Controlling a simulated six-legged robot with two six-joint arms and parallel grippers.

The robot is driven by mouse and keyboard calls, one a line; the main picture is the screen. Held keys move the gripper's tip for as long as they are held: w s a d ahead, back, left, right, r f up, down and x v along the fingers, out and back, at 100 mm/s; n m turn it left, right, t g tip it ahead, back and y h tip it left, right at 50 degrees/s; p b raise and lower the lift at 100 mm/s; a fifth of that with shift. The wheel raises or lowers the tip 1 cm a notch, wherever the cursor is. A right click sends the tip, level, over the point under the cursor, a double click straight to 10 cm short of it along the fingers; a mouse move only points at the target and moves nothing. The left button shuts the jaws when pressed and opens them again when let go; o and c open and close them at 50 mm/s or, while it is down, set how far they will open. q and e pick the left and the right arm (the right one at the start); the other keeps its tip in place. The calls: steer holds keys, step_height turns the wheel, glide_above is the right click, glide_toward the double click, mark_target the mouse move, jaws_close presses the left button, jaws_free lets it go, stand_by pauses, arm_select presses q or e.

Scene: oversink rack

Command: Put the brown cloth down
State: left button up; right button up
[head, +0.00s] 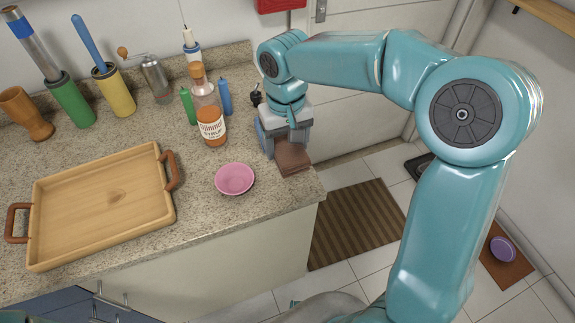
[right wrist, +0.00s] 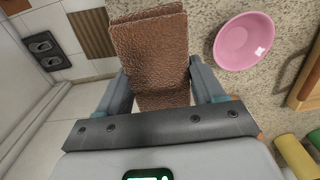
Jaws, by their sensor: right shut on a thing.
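The brown cloth (head: 292,157) is folded and hangs at my right gripper, at the right end of the speckled counter (head: 262,203). In the right wrist view the cloth (right wrist: 155,55) is between the two fingers of my right gripper (right wrist: 162,85), which is shut on it. The cloth overlaps the counter edge in that view; I cannot tell whether it touches the counter. My left gripper does not show in the head view.
A pink bowl (head: 235,179) stands left of the cloth. A syrup bottle (head: 209,112), with green and blue bottles beside it, stands behind the bowl. A wooden tray (head: 105,200) lies on the left. Beyond the counter's right edge is floor with a striped mat (head: 355,222).

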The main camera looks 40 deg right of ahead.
step_height(320, 180, down, 7)
steer(key=shift+d+f, duration=0.1)
steer(key=shift+f, duration=0.1)
steer(key=shift+s, duration=0.1)
steer(key=shift+f+b, duration=0.2)
steer(key=shift+b, duration=0.2)
steer(key=o, duration=1)
steer(key=shift+r, duration=0.1)
